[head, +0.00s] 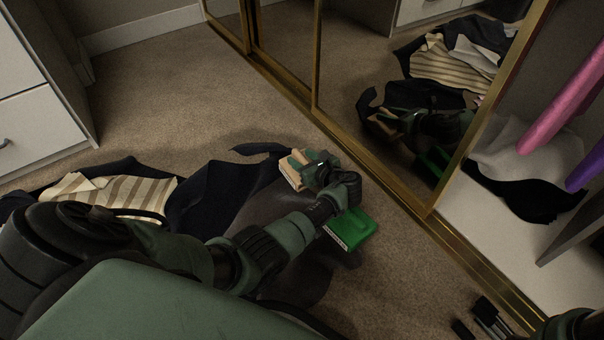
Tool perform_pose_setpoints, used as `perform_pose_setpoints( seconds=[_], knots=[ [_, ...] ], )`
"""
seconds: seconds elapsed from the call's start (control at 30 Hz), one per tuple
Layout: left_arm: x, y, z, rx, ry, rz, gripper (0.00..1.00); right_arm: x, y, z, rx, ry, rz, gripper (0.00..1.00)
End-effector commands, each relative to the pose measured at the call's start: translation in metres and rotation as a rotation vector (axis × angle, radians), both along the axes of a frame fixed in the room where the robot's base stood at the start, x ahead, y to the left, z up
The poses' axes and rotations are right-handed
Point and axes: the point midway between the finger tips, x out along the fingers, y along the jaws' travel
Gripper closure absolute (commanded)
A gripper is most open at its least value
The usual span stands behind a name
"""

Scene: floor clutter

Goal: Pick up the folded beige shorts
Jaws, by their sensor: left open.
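The folded beige shorts (289,175) lie on the carpet, at the upper middle of the head view. My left gripper (306,163) is open and right at the right side of the shorts, overlapping them in the picture. It hides part of them, and I cannot tell if it touches them. My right gripper (484,322) shows only partly at the lower right edge, well away from the shorts, and its jaws are unclear.
Dark clothes (215,195) and a striped cloth (120,190) are heaped to the left. A gold-framed mirror door (375,60) stands to the right, by an open closet. Carpet behind is clear.

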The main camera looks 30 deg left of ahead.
Motion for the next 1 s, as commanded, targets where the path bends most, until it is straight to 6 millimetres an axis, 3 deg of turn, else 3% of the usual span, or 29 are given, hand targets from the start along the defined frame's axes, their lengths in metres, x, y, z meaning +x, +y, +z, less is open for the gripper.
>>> perform_pose_setpoints(
  seconds=[0.23,0.4,0.77,1.0],
  knots=[
    [0.001,0.001,0.001,0.000,0.000,0.000,0.55,0.000,0.000,0.000,-0.001,0.000,0.000,1.00],
    [0.000,0.001,0.000,0.000,0.000,0.000,1.00,0.000,0.000,0.000,-0.001,0.000,0.000,1.00],
    [0.000,0.001,0.003,0.000,0.000,0.000,1.00,0.000,0.000,0.002,0.000,0.000,0.000,1.00],
    [0.000,0.001,0.025,0.001,0.000,0.000,1.00,0.000,0.000,0.022,0.000,0.000,0.000,1.00]
  ],
)
